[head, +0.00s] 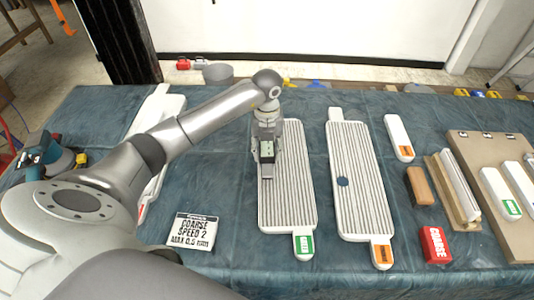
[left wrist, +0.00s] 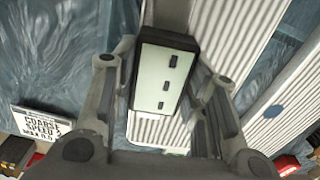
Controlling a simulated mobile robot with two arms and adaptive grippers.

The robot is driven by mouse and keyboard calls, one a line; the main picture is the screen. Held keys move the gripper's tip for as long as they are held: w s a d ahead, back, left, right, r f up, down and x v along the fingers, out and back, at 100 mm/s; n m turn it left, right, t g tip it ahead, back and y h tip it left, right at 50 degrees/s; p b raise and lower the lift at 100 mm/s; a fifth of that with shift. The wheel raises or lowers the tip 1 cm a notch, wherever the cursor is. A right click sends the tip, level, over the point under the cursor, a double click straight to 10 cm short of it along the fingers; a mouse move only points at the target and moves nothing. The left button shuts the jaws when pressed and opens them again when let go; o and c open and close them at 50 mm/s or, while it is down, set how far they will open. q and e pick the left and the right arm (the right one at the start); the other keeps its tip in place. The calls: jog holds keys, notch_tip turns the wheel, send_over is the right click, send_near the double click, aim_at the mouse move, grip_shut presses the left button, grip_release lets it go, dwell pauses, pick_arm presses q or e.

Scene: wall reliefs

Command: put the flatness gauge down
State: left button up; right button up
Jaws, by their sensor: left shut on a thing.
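The flatness gauge (head: 267,152) is a small dark block with a pale greenish face. In the left wrist view the gauge (left wrist: 160,80) shows a black end and several dark marks on the pale face. My left gripper (head: 266,158) is shut on it, with a finger on each side in the left wrist view (left wrist: 165,95). The gauge appears over the left edge of a white ribbed panel with a green tag (head: 288,200). I cannot tell whether it touches the panel. My right gripper is out of view.
A "COARSE SPEED 2" card (head: 193,231) lies front left. A red block (head: 435,244) and a brown block (head: 419,186) lie right. Blue cloth (head: 228,180) is bare left of the gauge.

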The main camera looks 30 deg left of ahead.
pick_arm(q)
notch_tip(320, 180, down, 2)
jog(key=shift+f+p, duration=0.15)
jog(key=shift+p, duration=0.2)
jog(key=shift+f, duration=0.1)
jog(key=shift+f, duration=0.2)
jog(key=o, duration=1.1)
jog(key=shift+r, duration=0.1)
